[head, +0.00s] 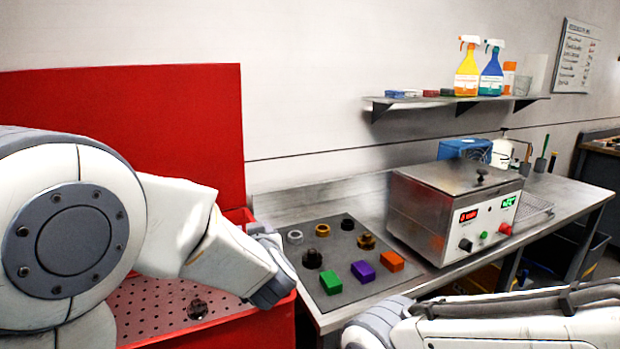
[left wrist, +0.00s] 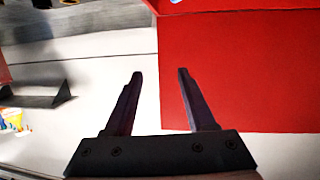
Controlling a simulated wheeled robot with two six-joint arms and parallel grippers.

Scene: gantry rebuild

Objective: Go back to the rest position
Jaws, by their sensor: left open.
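My left arm (head: 215,245) reaches in from the left over the red tray, and its grey wrist end (head: 275,280) is by the tray's right rim. In the head view its fingers cannot be made out. In the left wrist view my left gripper (left wrist: 160,73) is open and empty, with the white wall and the red panel (left wrist: 240,75) behind it. My right arm (head: 490,325) lies low across the bottom right of the head view. Its gripper does not show.
A dark mat (head: 345,225) on the steel bench holds several rings and a green block (head: 331,283), a purple block (head: 363,271) and an orange block (head: 392,261). A metal bath (head: 455,210) stands right of it. A dark round part (head: 197,309) lies in the red tray (head: 275,335).

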